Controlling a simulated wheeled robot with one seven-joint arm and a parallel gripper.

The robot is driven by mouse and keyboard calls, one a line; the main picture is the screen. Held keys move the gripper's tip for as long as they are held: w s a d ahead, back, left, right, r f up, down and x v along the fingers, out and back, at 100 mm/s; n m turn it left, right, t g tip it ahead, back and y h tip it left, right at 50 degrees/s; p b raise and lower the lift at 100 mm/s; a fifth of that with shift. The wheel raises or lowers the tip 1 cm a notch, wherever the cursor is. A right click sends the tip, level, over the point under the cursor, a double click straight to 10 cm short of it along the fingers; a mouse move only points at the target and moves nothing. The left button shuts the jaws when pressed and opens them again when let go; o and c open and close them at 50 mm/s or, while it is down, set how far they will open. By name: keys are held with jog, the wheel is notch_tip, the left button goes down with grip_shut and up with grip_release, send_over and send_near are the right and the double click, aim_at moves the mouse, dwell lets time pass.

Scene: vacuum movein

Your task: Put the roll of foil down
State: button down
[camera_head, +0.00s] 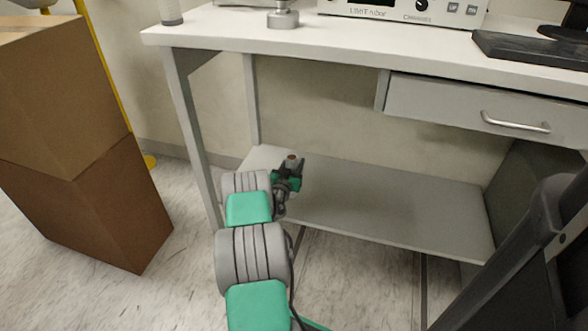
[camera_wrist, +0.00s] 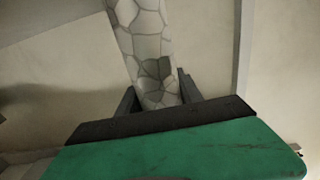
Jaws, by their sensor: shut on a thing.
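The roll of foil (camera_wrist: 145,40) shows in the wrist view as a long, pale grey cylinder with a crackled pattern. It stands between the two dark fingers of my gripper (camera_wrist: 157,92), which is shut on it. In the head view, my gripper (camera_head: 288,172) is low, over the left part of the desk's lower shelf (camera_head: 390,205). A small brownish end (camera_head: 291,160), probably of the roll, shows at the fingers. The rest of the roll is hidden there. I cannot tell whether it touches the shelf.
The white desk top (camera_head: 330,42) lies above, with instruments and a keyboard (camera_head: 530,47). A desk leg (camera_head: 192,135) stands left of my gripper. Stacked cardboard boxes (camera_head: 85,200) stand at the left. The lower shelf is clear to the right.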

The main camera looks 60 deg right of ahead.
jog(key=shift+f, duration=0.5)
jog(key=c, duration=1.2)
grip_release()
jog(key=shift+f, duration=0.15)
jog(key=shift+c, duration=0.2)
jog(key=o, duration=0.5)
